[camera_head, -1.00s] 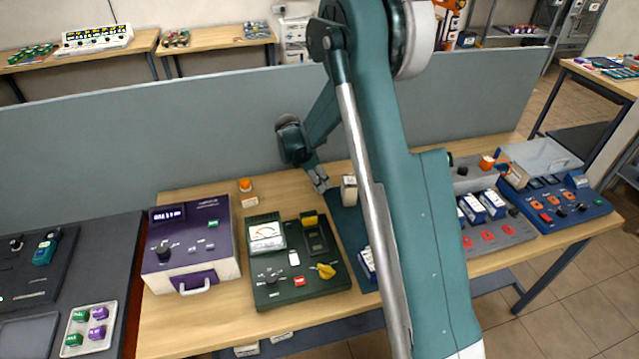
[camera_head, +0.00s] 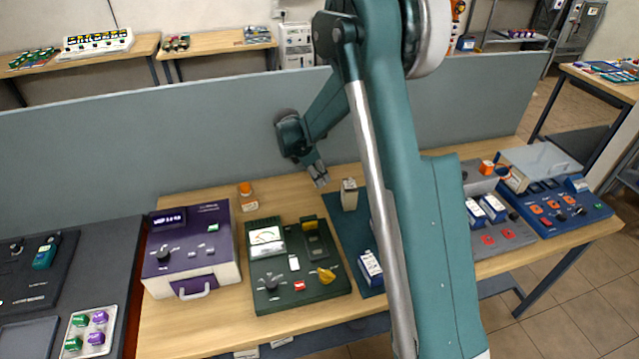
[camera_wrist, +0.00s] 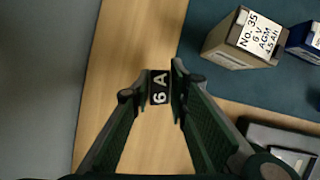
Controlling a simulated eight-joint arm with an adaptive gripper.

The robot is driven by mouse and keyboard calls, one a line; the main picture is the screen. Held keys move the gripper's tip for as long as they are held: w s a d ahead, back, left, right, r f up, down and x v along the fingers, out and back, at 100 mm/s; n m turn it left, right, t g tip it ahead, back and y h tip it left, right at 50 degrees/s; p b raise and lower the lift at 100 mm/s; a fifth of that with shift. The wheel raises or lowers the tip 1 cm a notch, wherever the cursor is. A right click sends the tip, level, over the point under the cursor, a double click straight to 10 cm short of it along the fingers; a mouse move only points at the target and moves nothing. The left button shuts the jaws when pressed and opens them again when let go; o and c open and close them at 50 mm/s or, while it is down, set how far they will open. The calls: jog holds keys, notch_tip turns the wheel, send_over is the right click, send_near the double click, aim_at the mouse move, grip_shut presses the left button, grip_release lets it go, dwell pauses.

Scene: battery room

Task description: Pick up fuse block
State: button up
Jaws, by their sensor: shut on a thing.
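The fuse block is a small black block with white "6A" lettering (camera_wrist: 160,88), seen in the wrist view between my fingertips. My gripper (camera_wrist: 158,92) is shut on it, with one finger at each side. In the head view my gripper (camera_head: 320,180) points down above the back of the wooden table, left of a beige battery. The fuse block is too small or hidden to make out there. In the wrist view the block appears over bare wood.
The beige battery (camera_head: 349,194) stands on a dark blue mat close to my gripper, with a blue-and-white battery (camera_head: 369,266) nearer the front. A green meter panel (camera_head: 298,288) and purple device (camera_head: 190,246) stand left. A grey partition (camera_head: 160,130) rises behind.

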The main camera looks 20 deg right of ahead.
jog(key=shift+r, duration=3.05)
jog(key=shift+d, duration=0.15)
